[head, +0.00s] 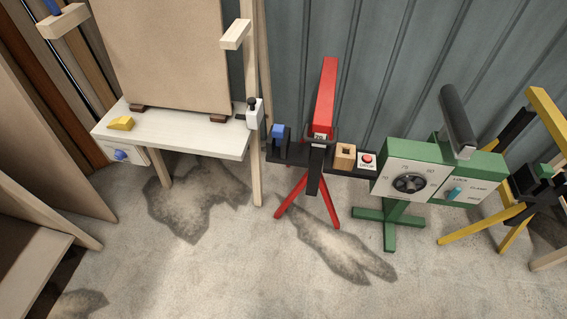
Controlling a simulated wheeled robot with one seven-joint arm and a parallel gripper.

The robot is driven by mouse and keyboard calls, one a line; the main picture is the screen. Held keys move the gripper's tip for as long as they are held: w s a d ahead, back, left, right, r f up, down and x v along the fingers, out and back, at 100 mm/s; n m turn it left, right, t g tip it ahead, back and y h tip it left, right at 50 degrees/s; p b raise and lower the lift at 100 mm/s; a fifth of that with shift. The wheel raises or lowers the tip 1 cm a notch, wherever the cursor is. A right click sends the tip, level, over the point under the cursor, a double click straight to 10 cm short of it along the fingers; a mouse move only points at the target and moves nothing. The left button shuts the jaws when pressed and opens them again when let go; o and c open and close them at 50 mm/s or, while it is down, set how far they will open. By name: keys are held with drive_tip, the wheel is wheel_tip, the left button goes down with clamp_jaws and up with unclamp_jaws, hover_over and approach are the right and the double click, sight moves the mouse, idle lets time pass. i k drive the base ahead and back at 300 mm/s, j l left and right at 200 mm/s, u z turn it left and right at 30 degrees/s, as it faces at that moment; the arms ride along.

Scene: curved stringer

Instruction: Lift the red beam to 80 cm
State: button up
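The red beam (326,95) stands in the middle of the head view, its far end near the grey corrugated wall. A small white label (320,137) is on its near end, too small to read surely. A black upright (315,172) is below it, above splayed red legs (291,196) on the floor. My gripper is not in view.
A white-topped table (190,137) with a brown panel (165,55) and yellow wedge (121,123) stands left. A green machine (440,167) with a dial and a dark roller (457,117) stands right. Yellow trestle legs (478,224) are far right. The front floor is clear.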

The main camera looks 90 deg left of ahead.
sight(321, 123)
drive_tip(key=u, duration=3.45)
